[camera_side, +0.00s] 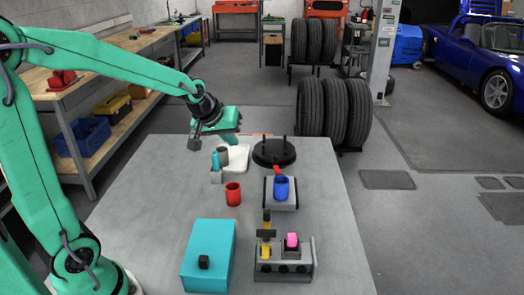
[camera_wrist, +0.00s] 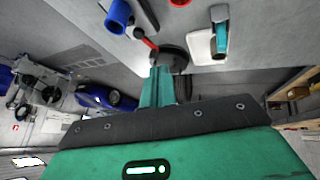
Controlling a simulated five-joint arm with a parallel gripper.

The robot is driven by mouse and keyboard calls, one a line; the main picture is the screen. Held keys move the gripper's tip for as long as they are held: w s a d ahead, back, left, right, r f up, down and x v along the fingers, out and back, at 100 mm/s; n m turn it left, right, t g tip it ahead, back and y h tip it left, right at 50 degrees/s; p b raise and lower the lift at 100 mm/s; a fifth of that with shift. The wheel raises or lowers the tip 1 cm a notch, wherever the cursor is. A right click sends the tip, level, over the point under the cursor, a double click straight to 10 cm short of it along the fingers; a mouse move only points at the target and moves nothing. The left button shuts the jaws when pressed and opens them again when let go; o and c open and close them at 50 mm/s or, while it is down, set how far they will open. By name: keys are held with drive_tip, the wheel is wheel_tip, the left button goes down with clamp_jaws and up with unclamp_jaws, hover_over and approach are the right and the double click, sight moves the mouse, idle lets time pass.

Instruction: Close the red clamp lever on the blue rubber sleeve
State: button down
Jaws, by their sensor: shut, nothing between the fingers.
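The blue rubber sleeve (camera_side: 281,187) stands upright on a grey block right of the table's middle. It also shows at the top of the wrist view (camera_wrist: 118,17). The red clamp lever (camera_side: 278,169) sticks out just behind the sleeve, toward the black round hub (camera_side: 273,152). In the wrist view the lever (camera_wrist: 146,39) lies between sleeve and hub. My gripper (camera_side: 229,138) is shut and empty, above the back of the table, left of the hub and apart from lever and sleeve. In the wrist view its fingers (camera_wrist: 159,82) point toward the hub and partly overlap it.
A white tray (camera_side: 240,160) lies left of the hub. Near it stand a small grey holder with a teal piece (camera_side: 215,161) and a red cup (camera_side: 233,193). A teal box (camera_side: 207,255) and a grey fixture (camera_side: 306,262) with yellow and pink parts occupy the front.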

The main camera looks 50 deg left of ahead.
sight(278, 168)
drive_tip(key=w+a+f+n, duration=0.3)
drive_tip(key=w+a+f, duration=0.3)
drive_tip(key=w+f, duration=0.1)
drive_tip(key=shift+w+a+n+t+y, duration=0.15)
drive_tip(key=shift+w+n+t+y, duration=0.15)
drive_tip(key=shift+w+y, duration=0.1)
drive_tip(key=shift+f, duration=0.15)
drive_tip(key=x, duration=0.6)
drive_tip(key=d+x, duration=0.1)
drive_tip(key=x, duration=0.3)
drive_tip(key=shift+w+f, duration=0.15)
drive_tip(key=shift+w+d, duration=0.55)
drive_tip(key=shift+w, duration=0.35)
drive_tip(key=shift+w+d, duration=0.45)
drive_tip(key=shift+w, duration=0.3)
drive_tip(key=shift+w+d+r+h, duration=0.1)
drive_tip(key=shift+w+d+h, duration=0.05)
drive_tip(key=shift+w, duration=0.25)
drive_tip(key=shift+w+d+r+h, duration=0.1)
drive_tip(key=shift+w+d+h, duration=0.05)
drive_tip(key=shift+w, duration=0.3)
